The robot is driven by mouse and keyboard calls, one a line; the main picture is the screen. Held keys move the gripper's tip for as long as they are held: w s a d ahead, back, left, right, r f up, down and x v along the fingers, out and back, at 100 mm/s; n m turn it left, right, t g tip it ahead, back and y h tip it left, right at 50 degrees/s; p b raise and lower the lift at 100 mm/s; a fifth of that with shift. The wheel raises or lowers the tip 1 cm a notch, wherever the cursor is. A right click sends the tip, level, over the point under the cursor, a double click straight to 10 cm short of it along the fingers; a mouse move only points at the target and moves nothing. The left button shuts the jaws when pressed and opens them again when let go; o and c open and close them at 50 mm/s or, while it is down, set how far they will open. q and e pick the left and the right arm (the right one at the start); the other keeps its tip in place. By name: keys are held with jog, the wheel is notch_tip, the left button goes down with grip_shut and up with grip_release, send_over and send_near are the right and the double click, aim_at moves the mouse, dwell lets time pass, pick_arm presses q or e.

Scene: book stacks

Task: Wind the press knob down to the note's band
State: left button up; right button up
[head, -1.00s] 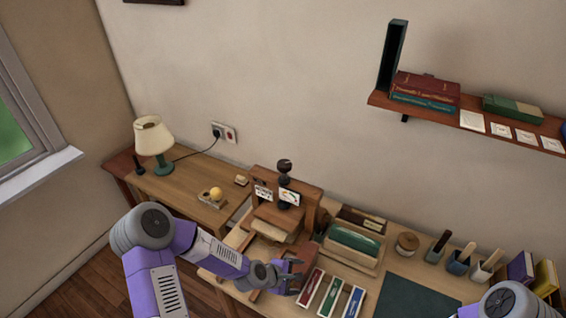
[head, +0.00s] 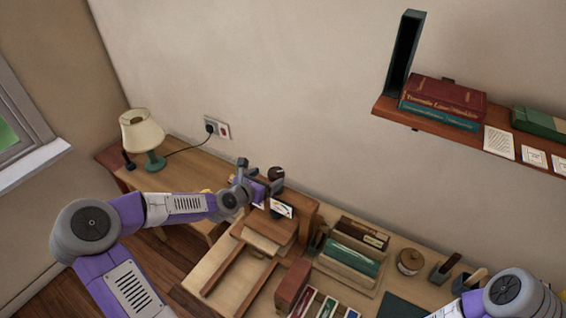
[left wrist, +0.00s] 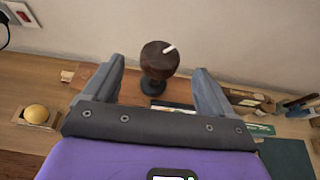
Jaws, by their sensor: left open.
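The wooden book press (head: 302,212) stands on the desk. Its dark round knob (head: 277,174) is on top. In the left wrist view the knob (left wrist: 158,56) has a white mark and sits on a dark stem. A white card with a coloured dial (head: 283,208) is on the press front; my gripper hides most of the card beside it. My left gripper (head: 258,181) is open at the knob. Its fingers (left wrist: 159,66) are on either side of the knob, with a gap on both sides. My right gripper is out of view.
A lamp (head: 142,135) stands at the left. Right of the press are a rack with a green book (head: 352,257), a round wooden pot (head: 410,262) and a red block (head: 292,285). A shelf with books (head: 440,100) is on the wall, upper right.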

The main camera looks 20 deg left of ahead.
aim_at(274, 174)
pick_arm(q)
jog(key=shift+w+d+f, duration=0.1)
jog(key=shift+w+f, duration=0.05)
jog(key=shift+w, duration=0.2)
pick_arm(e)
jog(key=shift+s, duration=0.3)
pick_arm(q)
jog(key=shift+x, duration=3.05)
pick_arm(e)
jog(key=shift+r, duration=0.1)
pick_arm(q)
jog(key=shift+f, duration=0.1)
jog(key=shift+s, duration=0.1)
jog(key=c, duration=1)
jog(key=shift+m+h, duration=0.3)
jog(key=shift+h, duration=0.1)
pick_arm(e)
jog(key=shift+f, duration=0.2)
